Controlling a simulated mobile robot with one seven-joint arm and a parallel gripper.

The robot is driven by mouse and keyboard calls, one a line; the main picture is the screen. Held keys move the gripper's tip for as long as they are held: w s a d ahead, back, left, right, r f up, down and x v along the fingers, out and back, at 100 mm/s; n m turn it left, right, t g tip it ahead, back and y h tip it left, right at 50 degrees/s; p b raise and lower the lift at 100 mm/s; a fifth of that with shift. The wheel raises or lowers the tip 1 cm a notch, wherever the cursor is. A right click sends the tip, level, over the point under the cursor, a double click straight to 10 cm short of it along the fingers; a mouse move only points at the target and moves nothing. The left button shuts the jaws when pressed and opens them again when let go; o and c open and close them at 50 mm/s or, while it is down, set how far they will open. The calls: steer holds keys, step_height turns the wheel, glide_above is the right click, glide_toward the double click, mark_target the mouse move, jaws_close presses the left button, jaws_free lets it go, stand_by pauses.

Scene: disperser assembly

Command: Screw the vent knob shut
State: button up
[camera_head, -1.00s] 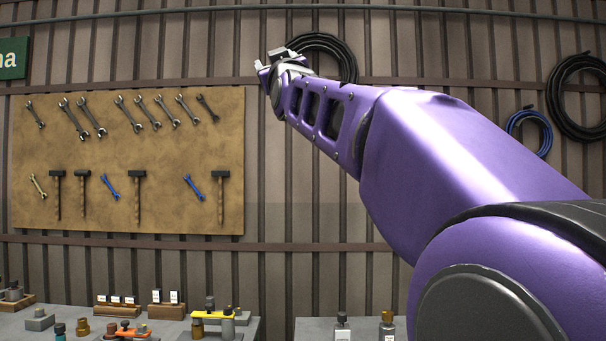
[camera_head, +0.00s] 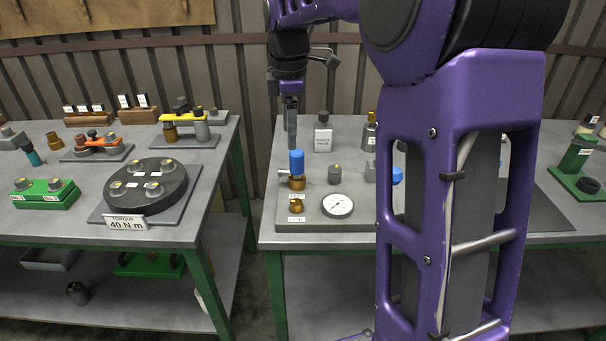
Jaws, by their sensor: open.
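On the right bench, a grey base plate (camera_head: 318,222) carries the dispenser parts. A small brass knob (camera_head: 297,205) sits at its front left, above a small white label; I take it for the vent knob, but the label is too small to read surely. Just behind it stands a brass fitting (camera_head: 297,184) with an upright blue cap (camera_head: 297,162). My gripper (camera_head: 292,146) points down with open jaws, its fingertips showing right above the blue cap in the picture. It appears empty. I cannot tell the depth gap between them.
A round gauge (camera_head: 337,205) lies right of the knob, with a grey cylinder (camera_head: 335,174) behind it. Bottles (camera_head: 323,138) stand at the back. My arm hides part of the right bench. The left bench holds a black torque disc (camera_head: 146,186) and other parts.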

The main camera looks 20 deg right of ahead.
steer(key=s+d+f+g, duration=0.1)
steer(key=b, duration=0.4)
glide_toward(296, 202)
step_height(296, 202, down, 9)
steer(key=shift+f, duration=0.1)
steer(key=shift+p, duration=0.3)
jaws_close()
